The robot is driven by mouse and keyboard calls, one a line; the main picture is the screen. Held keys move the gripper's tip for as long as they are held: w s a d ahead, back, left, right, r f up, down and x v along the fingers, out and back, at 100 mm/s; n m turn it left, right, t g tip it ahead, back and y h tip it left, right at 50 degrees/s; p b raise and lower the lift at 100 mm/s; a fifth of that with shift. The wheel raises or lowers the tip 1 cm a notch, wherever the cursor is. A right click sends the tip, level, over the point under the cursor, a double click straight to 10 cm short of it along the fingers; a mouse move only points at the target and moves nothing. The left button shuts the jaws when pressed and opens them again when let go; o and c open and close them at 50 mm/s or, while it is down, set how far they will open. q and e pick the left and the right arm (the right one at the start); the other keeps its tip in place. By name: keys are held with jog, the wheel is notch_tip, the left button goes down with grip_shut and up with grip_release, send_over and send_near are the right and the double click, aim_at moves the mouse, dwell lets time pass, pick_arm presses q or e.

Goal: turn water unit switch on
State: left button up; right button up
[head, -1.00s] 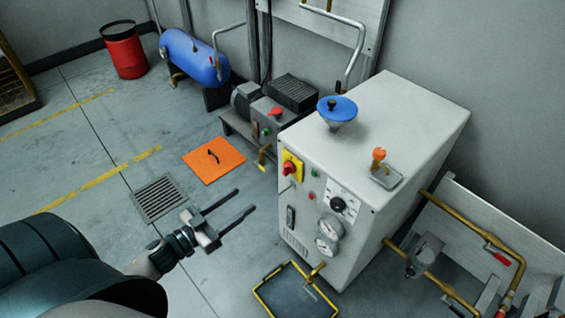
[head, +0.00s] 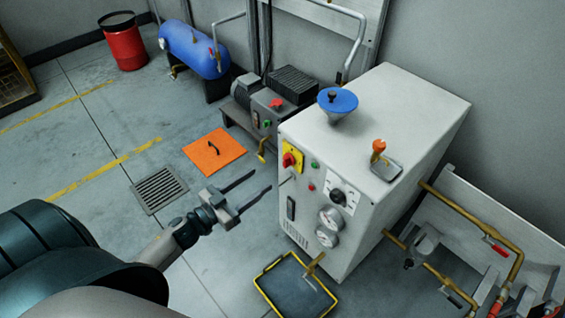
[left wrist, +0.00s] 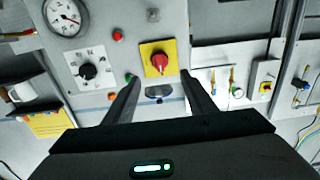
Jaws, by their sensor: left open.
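The water unit (head: 385,125) is a white cabinet at the centre right of the head view. Its front carries a red rotary switch (head: 289,160) on a yellow plate (head: 298,152). In the left wrist view the red switch (left wrist: 158,60) lies beyond my fingertips, between the lines of the two fingers. My left gripper (head: 262,181) is open and empty, in front of the panel and left of the switch in the head view. It also shows in the left wrist view (left wrist: 160,77). I see no contact with the switch. My right gripper is out of view.
A yellow-rimmed tray (head: 294,288) lies on the floor below. An orange floor plate (head: 214,152) and a motor unit (head: 268,104) stand behind. Brass pipes (head: 460,212) run at the right.

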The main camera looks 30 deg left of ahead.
aim_at(284, 163)
pick_arm(q)
jog(key=x, duration=1)
jog(key=shift+w+d, duration=0.25)
jog(key=shift+w, duration=0.3)
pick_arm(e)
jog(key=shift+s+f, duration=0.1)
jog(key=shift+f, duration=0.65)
pick_arm(q)
jog(key=c, duration=1)
